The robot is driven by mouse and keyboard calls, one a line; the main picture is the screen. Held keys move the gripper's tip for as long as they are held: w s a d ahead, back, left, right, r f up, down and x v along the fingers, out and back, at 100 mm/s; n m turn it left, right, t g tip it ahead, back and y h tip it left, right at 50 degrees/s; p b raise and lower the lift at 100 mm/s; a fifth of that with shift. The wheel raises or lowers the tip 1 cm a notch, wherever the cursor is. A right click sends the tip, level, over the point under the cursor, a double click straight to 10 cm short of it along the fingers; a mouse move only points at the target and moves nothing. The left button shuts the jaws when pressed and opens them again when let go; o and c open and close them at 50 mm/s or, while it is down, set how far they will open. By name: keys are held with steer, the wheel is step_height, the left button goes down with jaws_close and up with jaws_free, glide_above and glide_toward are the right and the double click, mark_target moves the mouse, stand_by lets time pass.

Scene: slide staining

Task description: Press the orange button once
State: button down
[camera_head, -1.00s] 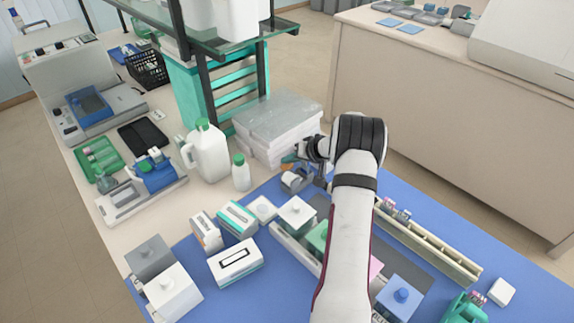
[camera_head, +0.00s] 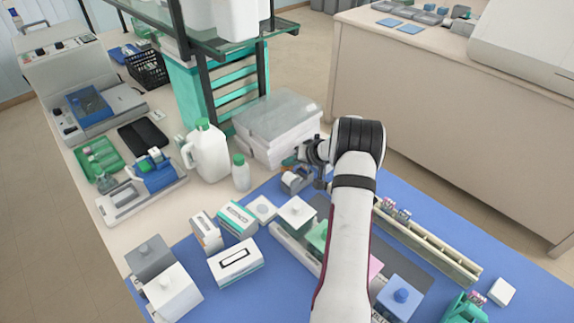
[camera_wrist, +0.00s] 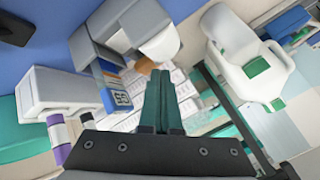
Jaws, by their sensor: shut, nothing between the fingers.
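An orange-tan patch (camera_wrist: 146,66), probably the orange button, shows just past my fingertips in the wrist view. It is partly covered, and I cannot tell whether the fingers touch it. Beside it is a small device with a blue panel and screen (camera_wrist: 117,88). My gripper (camera_wrist: 158,78) is shut and empty, its dark green fingers pointing at the patch. In the head view my gripper (camera_head: 303,158) is at the far edge of the blue mat, just above a small white and grey device (camera_head: 294,183).
A stack of grey-white slabs (camera_head: 275,125) stands right behind the gripper. A white jug (camera_head: 207,155) and a small green-capped bottle (camera_head: 240,175) stand to the left. Staining jars, including a white-lidded one (camera_head: 297,211), line the blue mat (camera_head: 270,277) in front.

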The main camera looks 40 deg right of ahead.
steer(key=shift+f, duration=0.25)
stand_by(0.3)
steer(key=shift+r, duration=1.2)
steer(key=shift+r, duration=2.55)
